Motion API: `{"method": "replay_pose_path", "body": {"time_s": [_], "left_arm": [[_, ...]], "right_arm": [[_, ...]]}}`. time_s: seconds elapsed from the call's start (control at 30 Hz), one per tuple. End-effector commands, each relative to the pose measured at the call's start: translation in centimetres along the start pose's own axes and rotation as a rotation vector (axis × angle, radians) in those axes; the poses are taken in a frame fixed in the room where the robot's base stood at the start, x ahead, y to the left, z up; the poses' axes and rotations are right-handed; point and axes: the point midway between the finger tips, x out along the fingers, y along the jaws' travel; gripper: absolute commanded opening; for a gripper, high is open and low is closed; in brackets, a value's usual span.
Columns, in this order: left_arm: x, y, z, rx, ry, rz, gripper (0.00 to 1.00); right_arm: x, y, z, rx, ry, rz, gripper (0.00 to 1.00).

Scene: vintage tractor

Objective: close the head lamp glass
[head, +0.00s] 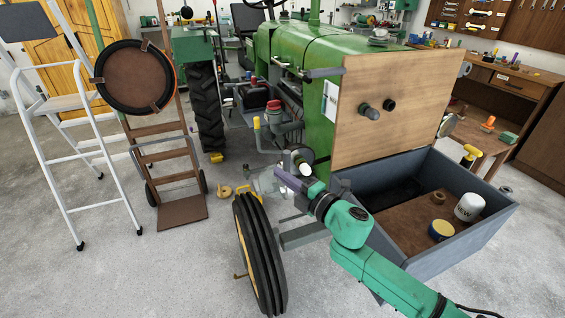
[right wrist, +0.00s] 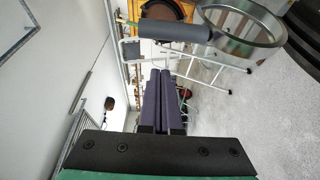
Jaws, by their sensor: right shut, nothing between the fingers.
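My right gripper (head: 280,176) reaches in from the lower right in the head view, in front of the tractor's nose. Its two purple fingers (right wrist: 158,100) lie together in the right wrist view, with nothing between them. A shiny round metal rim (right wrist: 276,40), apparently the head lamp's, is at the upper right of that view, apart from the fingers. A grey-purple bar (right wrist: 175,32) sticks out to its left. In the head view a small silvery part (head: 266,184) shows beside the fingers; my gripper partly hides this area. I cannot tell how far the glass stands open. My left gripper is out of view.
The green tractor (head: 320,50) stands behind my arm. Its front wheel (head: 262,250) is just below the gripper. A grey crate (head: 460,245) with a wooden board (head: 385,85) behind it is to the right. A hand truck (head: 165,157) and white stepladder (head: 65,150) stand left.

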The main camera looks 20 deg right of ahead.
Motion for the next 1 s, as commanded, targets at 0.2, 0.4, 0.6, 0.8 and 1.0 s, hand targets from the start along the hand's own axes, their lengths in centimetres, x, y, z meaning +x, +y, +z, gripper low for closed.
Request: {"method": "replay_pose_path", "body": {"time_s": [0.2,0.4,0.6,0.8,1.0], "left_arm": [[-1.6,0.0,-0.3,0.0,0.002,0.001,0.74],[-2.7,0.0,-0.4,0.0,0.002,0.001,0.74],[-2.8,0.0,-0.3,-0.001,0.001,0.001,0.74],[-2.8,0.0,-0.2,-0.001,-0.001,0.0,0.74],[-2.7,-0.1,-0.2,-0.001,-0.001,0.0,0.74]], "right_arm": [[4.9,0.5,0.1,0.004,-0.002,0.003,0.0],[3.6,0.1,2.3,0.002,-0.003,-0.004,0.0],[2.9,0.0,3.2,0.002,-0.001,-0.001,0.0],[2.9,-0.1,3.2,0.002,-0.001,-0.001,0.0],[2.7,-0.1,3.2,0.002,0.008,-0.001,0.0]]}}
